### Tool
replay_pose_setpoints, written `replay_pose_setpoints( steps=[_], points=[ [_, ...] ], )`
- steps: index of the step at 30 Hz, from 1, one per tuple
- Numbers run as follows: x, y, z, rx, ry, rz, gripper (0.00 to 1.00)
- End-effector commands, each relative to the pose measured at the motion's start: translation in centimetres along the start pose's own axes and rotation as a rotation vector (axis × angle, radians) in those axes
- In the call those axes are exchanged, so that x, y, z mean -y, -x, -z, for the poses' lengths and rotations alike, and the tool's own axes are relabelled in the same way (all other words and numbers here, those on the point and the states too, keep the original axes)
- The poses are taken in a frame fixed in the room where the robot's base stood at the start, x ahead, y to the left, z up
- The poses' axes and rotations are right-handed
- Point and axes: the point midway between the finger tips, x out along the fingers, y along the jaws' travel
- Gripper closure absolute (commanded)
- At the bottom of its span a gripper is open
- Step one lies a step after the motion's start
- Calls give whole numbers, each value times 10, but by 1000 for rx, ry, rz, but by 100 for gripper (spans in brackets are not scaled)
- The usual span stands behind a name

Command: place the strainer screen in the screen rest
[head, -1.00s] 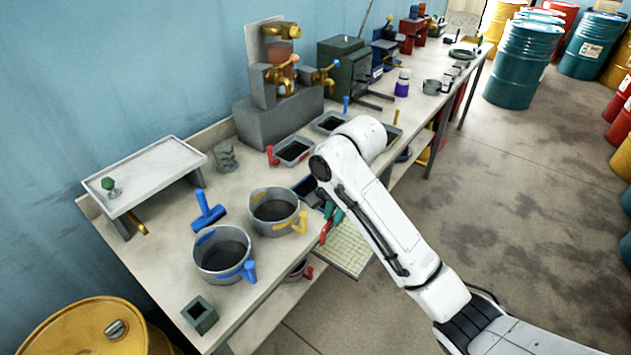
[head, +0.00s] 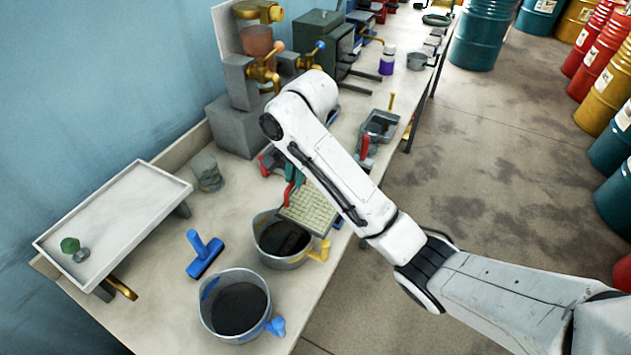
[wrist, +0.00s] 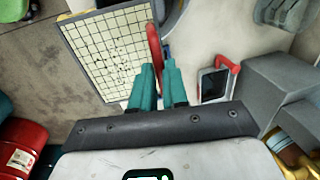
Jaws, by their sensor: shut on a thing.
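The strainer screen is a pale yellow mesh plate (head: 308,208) with a red handle, seen beside the far rim of the yellow-handled pot in the head view. It fills the upper left of the wrist view (wrist: 108,52). My gripper (wrist: 157,68) has its teal fingers shut on the red handle (wrist: 154,42). In the head view my gripper (head: 292,178) is partly hidden by my arm. The screen looks raised above the bench, partly overlapping the pot. I cannot tell for sure which fixture is the screen rest; a raised white tray (head: 115,220) stands at the left.
The yellow-handled pot (head: 268,222) and a blue-handled pot (head: 240,308) hold dark contents. A blue T-shaped tool (head: 205,255) and a grey-green lump (head: 207,172) sit nearby. A grey block with brass taps (head: 240,120) stands behind. The bench around the blue tool is clear.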

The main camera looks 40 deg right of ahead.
Motion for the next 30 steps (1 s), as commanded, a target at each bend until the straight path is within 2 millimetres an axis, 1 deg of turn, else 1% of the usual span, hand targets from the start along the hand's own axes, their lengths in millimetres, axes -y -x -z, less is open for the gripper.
replay_pose_setpoints(
  steps=[7, 9, 20, 23, 24, 27, 30],
  points=[
    [1, -15, 16, 6, 1, -5, 100],
    [1, -25, 32, 0, -2, -4, 100],
    [8, -50, 84, 2, 1, -2, 100],
    [6, -68, 100, 3, -2, -6, 100],
    [6, -70, 106, 4, -3, -7, 100],
    [6, -82, 117, 2, -1, -6, 100],
    [7, -91, 123, 3, 1, -4, 100]
  ],
)
